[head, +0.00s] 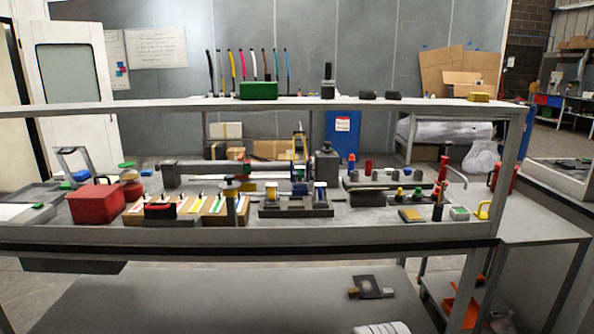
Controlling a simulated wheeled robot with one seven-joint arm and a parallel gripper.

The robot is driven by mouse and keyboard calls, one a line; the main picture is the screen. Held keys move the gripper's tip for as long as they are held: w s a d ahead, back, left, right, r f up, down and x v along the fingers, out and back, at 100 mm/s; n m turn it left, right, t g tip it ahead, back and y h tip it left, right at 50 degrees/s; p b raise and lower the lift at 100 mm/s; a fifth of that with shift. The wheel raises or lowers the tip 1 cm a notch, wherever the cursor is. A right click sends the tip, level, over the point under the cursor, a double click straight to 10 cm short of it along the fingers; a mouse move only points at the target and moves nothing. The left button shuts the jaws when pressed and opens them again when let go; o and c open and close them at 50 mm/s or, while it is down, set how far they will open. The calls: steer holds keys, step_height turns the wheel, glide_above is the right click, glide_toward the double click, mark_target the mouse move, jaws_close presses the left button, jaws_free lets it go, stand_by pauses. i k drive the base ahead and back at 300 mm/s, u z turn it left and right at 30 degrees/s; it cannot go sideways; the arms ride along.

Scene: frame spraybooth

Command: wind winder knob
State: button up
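No part is plainly recognisable as the winder knob at this size. A small device with a dark upright post and a flat round top (234,188) stands at the middle of the bench. Behind it lies a long dark cylinder (205,168) with a red piece (247,166) near its right end. I cannot tell whether either belongs to the winder. My gripper is not in view, and nothing is seen touching these things.
The bench (330,232) is crowded: a red box (96,203) at left, a dark stand with two spools (296,208) at centre, a yellow padlock (482,211) at right. An upper shelf (150,106) crosses above. The lower surface (220,300) is mostly bare.

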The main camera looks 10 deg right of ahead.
mark_target(229, 187)
steer(key=z, duration=0.3)
steer(key=i, duration=0.8)
steer(key=u, duration=1.65)
